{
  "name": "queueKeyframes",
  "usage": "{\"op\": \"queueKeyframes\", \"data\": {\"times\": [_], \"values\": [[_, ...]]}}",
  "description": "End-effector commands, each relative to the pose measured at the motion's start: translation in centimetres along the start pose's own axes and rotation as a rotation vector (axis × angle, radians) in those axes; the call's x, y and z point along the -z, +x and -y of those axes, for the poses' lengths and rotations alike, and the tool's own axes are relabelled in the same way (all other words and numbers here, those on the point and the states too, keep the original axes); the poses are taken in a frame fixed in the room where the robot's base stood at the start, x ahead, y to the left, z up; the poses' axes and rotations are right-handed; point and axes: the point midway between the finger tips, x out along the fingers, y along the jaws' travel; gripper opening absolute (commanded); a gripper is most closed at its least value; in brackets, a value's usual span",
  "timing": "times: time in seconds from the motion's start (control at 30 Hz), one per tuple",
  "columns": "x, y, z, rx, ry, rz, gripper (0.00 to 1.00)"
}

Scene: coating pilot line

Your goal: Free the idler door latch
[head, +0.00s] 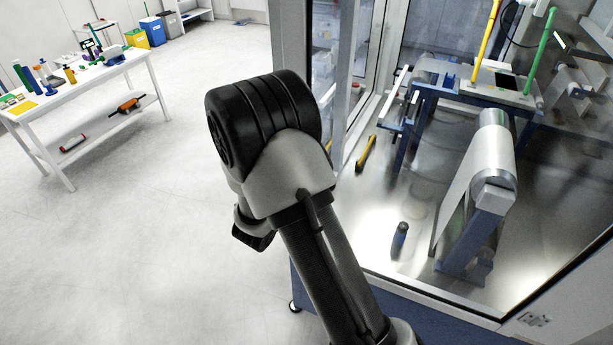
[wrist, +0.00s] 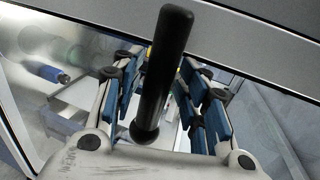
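In the wrist view a black rounded bar handle (wrist: 165,70), which looks like the latch handle, crosses in front of a grey door frame (wrist: 230,35). My gripper (wrist: 165,75) has its blue-padded fingers apart, one on each side of the handle. The handle lies between them, its rounded near end close to the palm. Gaps seem to show beside it, and I cannot tell if any pad touches it. In the head view my arm hides the gripper and the handle. The glass enclosure (head: 400,215) stands to the right of my arm.
Inside the glass are a large pale roller (head: 480,180), a blue-legged bench (head: 440,85), a yellow-and-black tool (head: 366,152) and a dark bottle-like object (head: 400,240). A white table (head: 95,75) with several items stands at left. The floor between is clear.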

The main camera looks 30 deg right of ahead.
Motion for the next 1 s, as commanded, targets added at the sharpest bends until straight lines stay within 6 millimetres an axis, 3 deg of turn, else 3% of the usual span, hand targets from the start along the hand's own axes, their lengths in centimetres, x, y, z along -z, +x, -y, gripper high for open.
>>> {"op": "queueKeyframes", "data": {"times": [0.37,0.47,0.8,1.0], "values": [[0.1,-0.5,-0.2,-0.004,-0.001,-0.001,0.42],[0.0,-1.8,-0.1,-0.004,-0.001,0.002,0.42],[-0.1,-8.9,-0.1,-0.003,-0.001,0.003,0.42],[0.0,-11.4,-0.1,-0.002,0.0,0.0,0.42]]}}
